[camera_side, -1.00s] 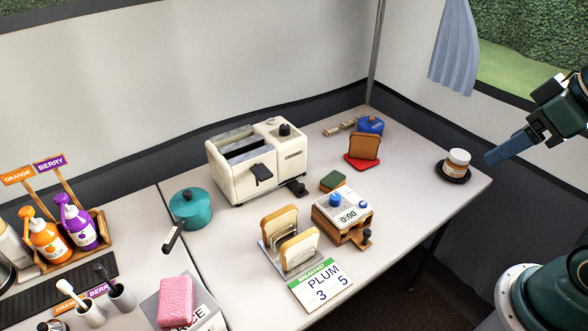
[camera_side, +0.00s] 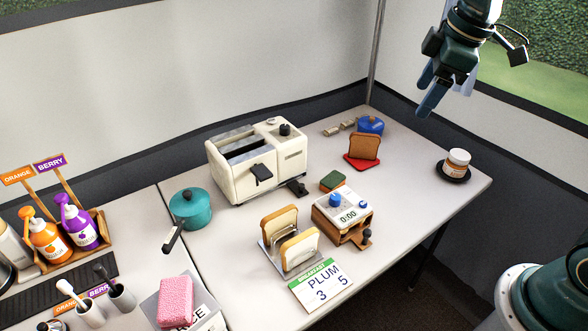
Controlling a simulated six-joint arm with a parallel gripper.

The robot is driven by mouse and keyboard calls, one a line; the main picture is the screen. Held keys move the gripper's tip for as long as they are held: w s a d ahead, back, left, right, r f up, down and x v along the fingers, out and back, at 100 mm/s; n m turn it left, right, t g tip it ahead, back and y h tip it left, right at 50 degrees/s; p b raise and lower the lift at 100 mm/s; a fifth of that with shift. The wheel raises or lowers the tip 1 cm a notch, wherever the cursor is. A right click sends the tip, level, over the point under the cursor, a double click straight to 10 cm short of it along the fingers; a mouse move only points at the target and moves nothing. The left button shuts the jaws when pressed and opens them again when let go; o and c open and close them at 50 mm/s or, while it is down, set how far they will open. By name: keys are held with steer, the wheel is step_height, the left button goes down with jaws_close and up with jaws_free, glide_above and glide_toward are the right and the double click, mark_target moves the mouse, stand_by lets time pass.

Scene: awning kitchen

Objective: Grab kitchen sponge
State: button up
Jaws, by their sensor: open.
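A pink, pitted sponge-like block (camera_side: 176,301) stands at the front left, on or against a grey-white piece with dark letters. A small flat green pad with a brownish side (camera_side: 332,180) lies behind the timer box; I cannot tell for certain which of the two is the kitchen sponge. My gripper (camera_side: 430,92) is open and empty, with blue fingers pointing down. It is in the air at the upper right, above the table's back right part, well away from both.
A cream toaster (camera_side: 225,170), teal pot (camera_side: 190,208), toast rack (camera_side: 290,247), timer box (camera_side: 342,215) and breakfast card (camera_side: 320,285) stand mid-table. Bread on a red mat (camera_side: 360,163) and a jar (camera_side: 457,161) are at right. Sauce bottles (camera_side: 48,238) stand at left.

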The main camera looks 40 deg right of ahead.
steer(key=w+d+f+n+g, duration=0.1)
steer(key=w+f+n, duration=0.25)
steer(key=w, duration=0.35)
steer(key=w+f+n+g, duration=0.1)
steer(key=w+f+n, duration=0.2)
steer(key=w+f, duration=0.3)
steer(key=w+d+f+n, duration=0.1)
steer(key=w+f+n, duration=0.2)
steer(key=f, duration=0.4)
steer(key=w+d+f+n+g+y, duration=0.1)
steer(key=w+f+n, duration=0.2)
steer(key=w+f, duration=0.3)
steer(key=shift+f+g, duration=0.3)
steer(key=shift+f, duration=0.25)
steer(key=shift+s+f, duration=0.1)
glide_above(335, 178)
steer(key=f, duration=0.8)
steer(key=shift+d+f, duration=0.15)
steer(key=shift+d, duration=0.15)
